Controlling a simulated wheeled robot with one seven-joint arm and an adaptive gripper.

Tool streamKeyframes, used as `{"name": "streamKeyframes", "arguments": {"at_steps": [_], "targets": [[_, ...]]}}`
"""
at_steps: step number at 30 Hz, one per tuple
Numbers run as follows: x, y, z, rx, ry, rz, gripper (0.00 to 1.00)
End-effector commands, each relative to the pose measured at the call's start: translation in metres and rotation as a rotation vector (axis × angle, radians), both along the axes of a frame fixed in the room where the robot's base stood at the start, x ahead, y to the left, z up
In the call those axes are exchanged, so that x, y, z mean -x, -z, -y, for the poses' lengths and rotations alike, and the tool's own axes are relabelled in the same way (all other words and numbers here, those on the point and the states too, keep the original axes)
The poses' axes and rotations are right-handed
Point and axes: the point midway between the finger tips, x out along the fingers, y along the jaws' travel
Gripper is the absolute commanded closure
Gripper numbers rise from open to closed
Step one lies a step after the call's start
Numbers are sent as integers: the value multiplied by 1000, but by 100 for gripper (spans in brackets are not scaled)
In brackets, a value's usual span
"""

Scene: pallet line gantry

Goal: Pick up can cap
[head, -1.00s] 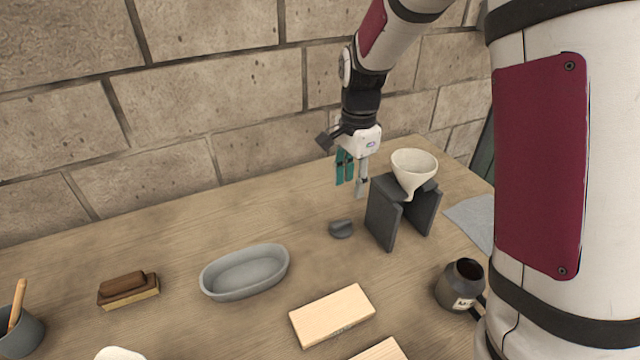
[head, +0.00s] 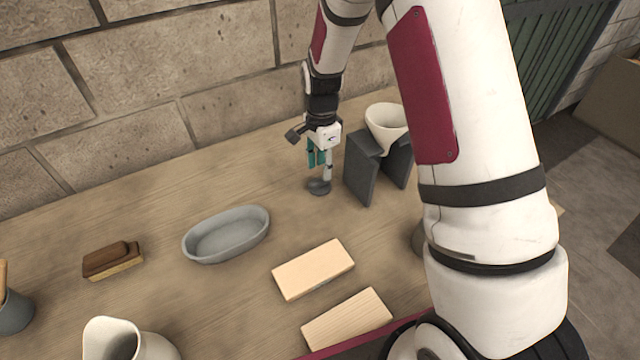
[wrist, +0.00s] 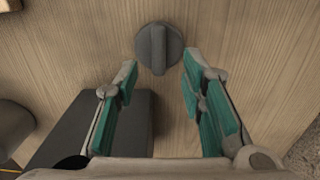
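The can cap looks like a small dark grey disc with a raised bar across its top. It lies on the wooden table (head: 150,230) and shows whole in the wrist view (wrist: 158,47). In the head view the cap (head: 318,187) is right below my gripper (head: 319,172), partly covered by the fingers. In the wrist view my gripper (wrist: 157,78) is open, its two teal-padded fingers apart. The cap lies just past the fingertips, roughly centred between them, and nothing is held.
A dark grey stand (head: 361,166) with a cream funnel (head: 386,122) is close on the right of my gripper. A grey oval dish (head: 227,236), a brush (head: 112,258), two wooden blocks (head: 313,269) and a cream jug (head: 110,340) are nearer. The table left of the cap is clear.

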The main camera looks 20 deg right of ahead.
Motion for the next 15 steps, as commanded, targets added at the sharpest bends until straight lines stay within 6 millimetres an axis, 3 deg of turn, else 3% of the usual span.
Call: {"name": "streamKeyframes", "arguments": {"at_steps": [8, 15], "targets": [[3, 36, -1, 0, -1, -4, 63], [1, 43, -1, 0, -1, 0, 63]]}}
